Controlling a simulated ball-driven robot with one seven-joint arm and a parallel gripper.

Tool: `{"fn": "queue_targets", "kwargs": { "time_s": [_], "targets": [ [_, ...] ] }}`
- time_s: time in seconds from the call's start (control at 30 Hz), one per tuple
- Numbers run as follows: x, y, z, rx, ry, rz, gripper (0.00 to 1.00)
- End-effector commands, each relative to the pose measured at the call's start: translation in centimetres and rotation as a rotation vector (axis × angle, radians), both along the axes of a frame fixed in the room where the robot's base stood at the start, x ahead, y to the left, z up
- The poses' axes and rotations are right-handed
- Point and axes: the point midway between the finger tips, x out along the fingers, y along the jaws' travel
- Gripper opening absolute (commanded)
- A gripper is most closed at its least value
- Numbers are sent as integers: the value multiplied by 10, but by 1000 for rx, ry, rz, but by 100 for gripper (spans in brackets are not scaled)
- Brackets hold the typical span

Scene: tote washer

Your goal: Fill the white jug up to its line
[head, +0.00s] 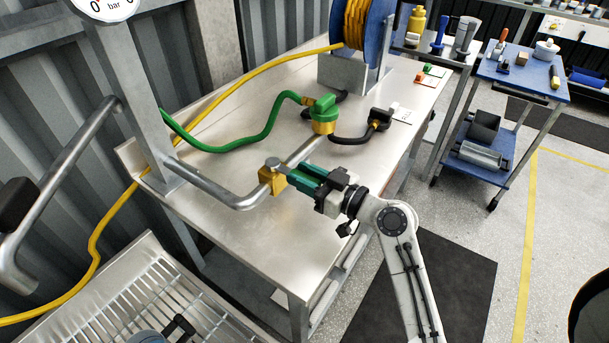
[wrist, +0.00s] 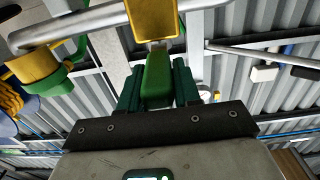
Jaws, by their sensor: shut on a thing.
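In the wrist view, my gripper (wrist: 158,88) is shut on a green handle (wrist: 157,78) that meets the brass body (wrist: 152,18). The handle is mostly hidden by the fingers in the head view. I cannot make out the white jug or its line for sure. A small white lidded vessel (head: 547,48) stands on the far blue cart.
A green and brass fitting (head: 323,113) with a green hose (head: 240,143) stands behind my gripper. A yellow hose (head: 232,77) runs to a blue reel (head: 377,30). A slatted steel rack (head: 130,290) is at the lower left, with a partly cut-off grey object (head: 148,337).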

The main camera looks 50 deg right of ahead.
Motion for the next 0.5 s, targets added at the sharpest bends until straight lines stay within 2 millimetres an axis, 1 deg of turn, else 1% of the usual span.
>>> {"fn": "queue_targets", "kwargs": {
  "time_s": [0.23,0.27,0.47,0.5],
  "targets": [
    [0,0,-1,2,0,0,0],
    [0,0,-1,2,0,0,34],
    [0,0,0,2,0,1,53],
    [0,0,0,2,0,1,53]
  ]
}}
